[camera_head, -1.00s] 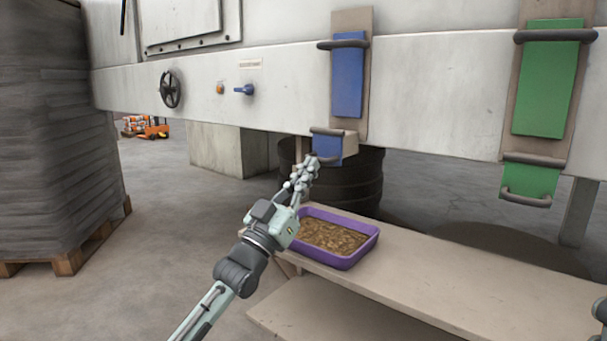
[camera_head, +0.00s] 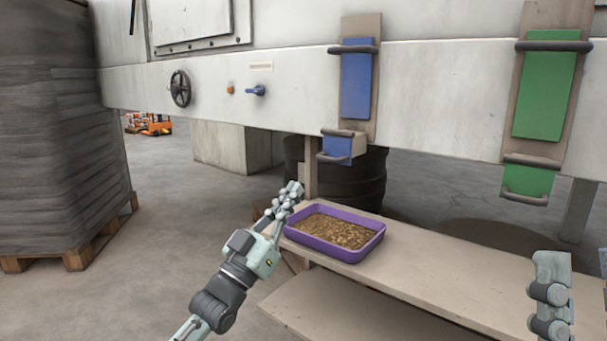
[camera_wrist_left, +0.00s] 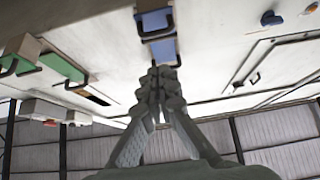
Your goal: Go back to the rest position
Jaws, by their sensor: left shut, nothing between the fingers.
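My left gripper (camera_head: 292,190) is shut and empty. In the head view it appears just left of the purple tray (camera_head: 375,240), below the blue chute. In the left wrist view the closed fingers (camera_wrist_left: 158,78) point up toward the blue chute parts (camera_wrist_left: 155,20). The blue slide (camera_head: 356,85) has a dark handle at its top, and a smaller blue part (camera_head: 337,147) with handles sits below it, clear of the gripper. Part of my right arm's end (camera_head: 550,295) shows at the lower right; its jaw state is unclear.
The purple tray holds brown pellets on a beige bench (camera_head: 440,270). A green slide (camera_head: 546,90) hangs at the right. A dark drum (camera_head: 350,178) stands behind the bench. A wrapped pallet stack (camera_head: 60,150) stands left. The floor between stack and bench is open.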

